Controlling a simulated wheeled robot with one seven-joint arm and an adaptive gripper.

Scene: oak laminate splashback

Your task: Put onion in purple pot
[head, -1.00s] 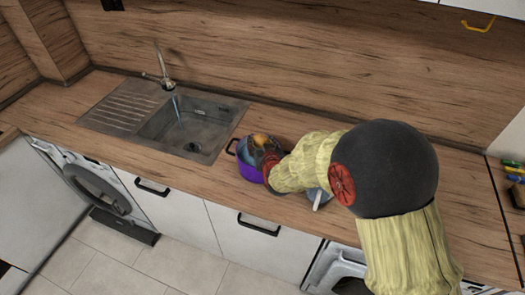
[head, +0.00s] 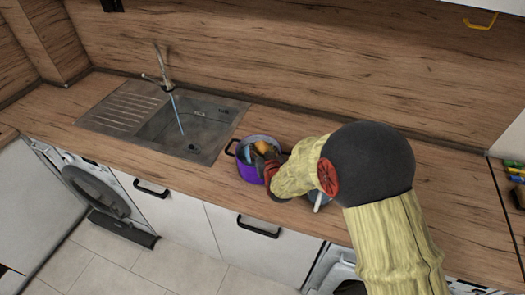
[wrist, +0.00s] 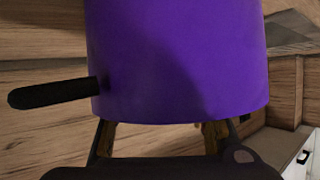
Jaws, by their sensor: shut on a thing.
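The purple pot (head: 249,172) stands on the counter just right of the sink, its mouth open upward. The orange-brown onion (head: 262,147) shows at the pot's mouth, inside the rim as seen in the head view. My gripper (head: 263,157) reaches over the pot's right side and is shut on the onion. In the wrist view the pot's outer wall (wrist: 180,60) and a black handle (wrist: 52,93) fill the upper part. The fingertips and the onion are hidden behind the pot there.
A sink (head: 185,130) with a tap (head: 163,70) lies left of the pot. A greyish item with a white handle (head: 318,201) sits under my arm, mostly hidden. The counter (head: 215,180) in front of the pot is clear.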

